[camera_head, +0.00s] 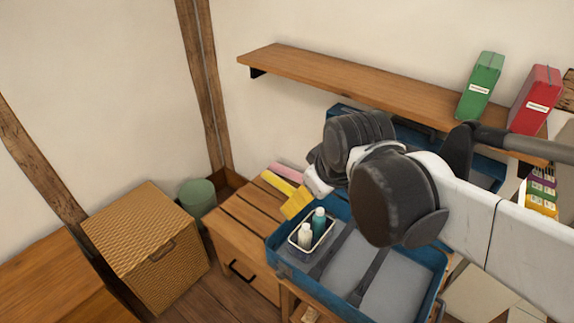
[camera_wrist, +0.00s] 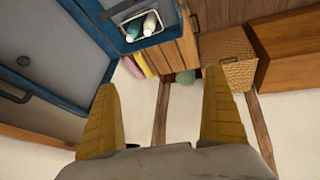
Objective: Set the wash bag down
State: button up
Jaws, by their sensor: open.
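The wash bag (camera_head: 297,246) looks like a small open-topped holder with a pale rim. A white bottle and a teal bottle stand in it. It rests upright in the left corner of the open blue suitcase (camera_head: 284,262). It also shows at the top of the wrist view (camera_wrist: 143,12), inside the suitcase edge. My gripper (camera_wrist: 160,85) is open, with its two yellow fingers wide apart and nothing between them. In the head view a yellow fingertip shows above and behind the bag, apart from it; the rest is mostly hidden by my arm.
The suitcase lies on a slatted wooden bench (camera_head: 238,222) with a drawer. Pink and yellow folded items (camera_head: 280,184) lie at the bench's back. A wicker hamper (camera_head: 146,245) and green bin (camera_head: 198,196) stand left. A wall shelf (camera_head: 350,92) holds green and red boxes behind my arm.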

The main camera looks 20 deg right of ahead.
jog(key=s+m, duration=0.1)
jog(key=s, duration=0.1)
jog(key=s+a+m+t, duration=0.1)
jog(key=s+m, duration=0.2)
jog(key=shift+s+a+f, duration=0.2)
jog(key=shift+s+f, duration=0.05)
jog(key=shift+s, duration=0.15)
dwell(0.8)
